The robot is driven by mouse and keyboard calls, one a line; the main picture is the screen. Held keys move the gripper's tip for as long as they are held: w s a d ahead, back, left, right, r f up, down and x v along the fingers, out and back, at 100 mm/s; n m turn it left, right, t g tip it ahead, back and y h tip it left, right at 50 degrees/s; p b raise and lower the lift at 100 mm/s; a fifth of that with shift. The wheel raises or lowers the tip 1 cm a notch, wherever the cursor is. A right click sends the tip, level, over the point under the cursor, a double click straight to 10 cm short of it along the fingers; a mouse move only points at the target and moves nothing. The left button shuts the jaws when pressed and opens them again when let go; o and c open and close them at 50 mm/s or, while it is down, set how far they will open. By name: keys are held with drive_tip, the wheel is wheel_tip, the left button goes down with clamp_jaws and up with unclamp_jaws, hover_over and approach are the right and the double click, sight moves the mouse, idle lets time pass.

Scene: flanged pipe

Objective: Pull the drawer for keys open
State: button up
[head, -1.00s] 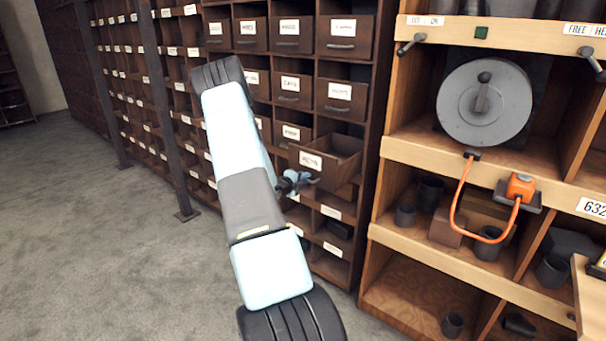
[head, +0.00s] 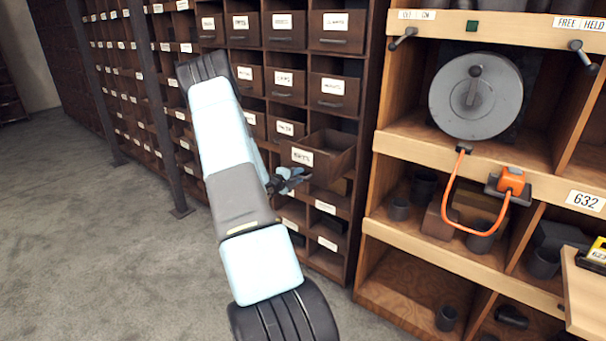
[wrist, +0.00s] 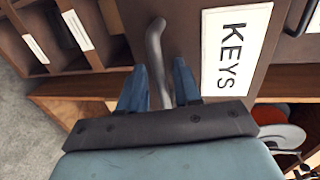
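The drawer for keys (head: 303,157) is a dark brown wooden box with a white label. It stands out from the cabinet, tilted a little in view, with its open top and inside showing. In the wrist view its front carries a label reading KEYS (wrist: 234,50) and a grey bar handle (wrist: 157,50). My gripper (wrist: 160,82) has its blue fingers close on both sides of this handle, seemingly touching it. In the head view my gripper (head: 290,180) is at the drawer's front, below the label; the handle is hidden there.
The brown cabinet (head: 370,60) holds several closed labelled drawers above and beside the keys drawer. To the right, a lighter wooden shelf (head: 415,245) holds a grey dial (head: 476,95), an orange cable (head: 447,195) and dark cups. Bare carpet (head: 90,240) lies to the left.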

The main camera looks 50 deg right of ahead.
drive_tip(key=a+r, duration=0.2)
drive_tip(key=a, duration=1.1)
drive_tip(key=shift+w+a+r, duration=0.15)
drive_tip(key=shift+a+r, duration=0.1)
drive_tip(key=shift+a, duration=0.05)
